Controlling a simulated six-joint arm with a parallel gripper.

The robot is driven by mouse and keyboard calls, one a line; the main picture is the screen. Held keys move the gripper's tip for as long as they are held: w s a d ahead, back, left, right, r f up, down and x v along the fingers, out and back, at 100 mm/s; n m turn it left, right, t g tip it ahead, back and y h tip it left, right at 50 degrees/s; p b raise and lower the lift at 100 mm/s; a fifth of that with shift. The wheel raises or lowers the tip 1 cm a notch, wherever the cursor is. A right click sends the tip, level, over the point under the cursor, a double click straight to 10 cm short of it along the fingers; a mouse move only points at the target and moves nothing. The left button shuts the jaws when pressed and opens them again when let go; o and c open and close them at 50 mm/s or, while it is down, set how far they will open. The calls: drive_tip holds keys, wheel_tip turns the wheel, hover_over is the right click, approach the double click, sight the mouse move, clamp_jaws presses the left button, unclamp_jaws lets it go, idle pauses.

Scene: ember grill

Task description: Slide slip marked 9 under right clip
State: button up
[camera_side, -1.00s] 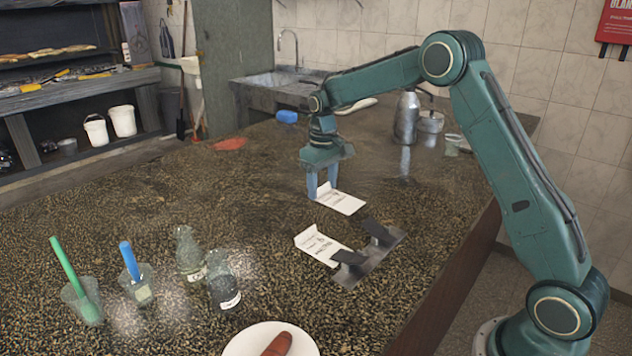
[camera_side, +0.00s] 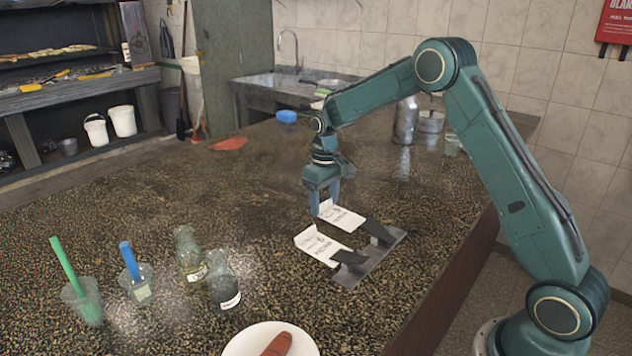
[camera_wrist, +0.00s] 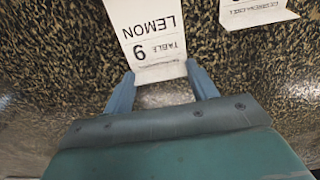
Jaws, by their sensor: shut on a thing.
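The white slip marked 9 (camera_side: 342,216), printed TABLE 9 LEMON in the wrist view (camera_wrist: 148,30), lies low over the counter. My gripper (camera_side: 325,207) is shut on its raised near end; the fingers show on either side of it in the wrist view (camera_wrist: 160,88). The slip's far end meets the edge of the right dark clip (camera_side: 379,231) on a grey metal base (camera_side: 374,263). I cannot tell whether any of it is under the clip. A second white slip (camera_side: 320,246) lies at the left clip (camera_side: 349,257) and also shows in the wrist view (camera_wrist: 255,10).
Two glass bottles (camera_side: 222,285) and cups holding a green brush (camera_side: 68,265) and a blue brush (camera_side: 130,262) stand at the left. A plate with a sausage (camera_side: 277,344) is at the front.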

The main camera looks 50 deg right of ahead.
sight(336, 214)
drive_tip(key=shift+s+f, duration=0.15)
drive_tip(key=shift+s, duration=1.65)
drive_tip(key=o, duration=1)
drive_tip(key=shift+r, duration=3.5)
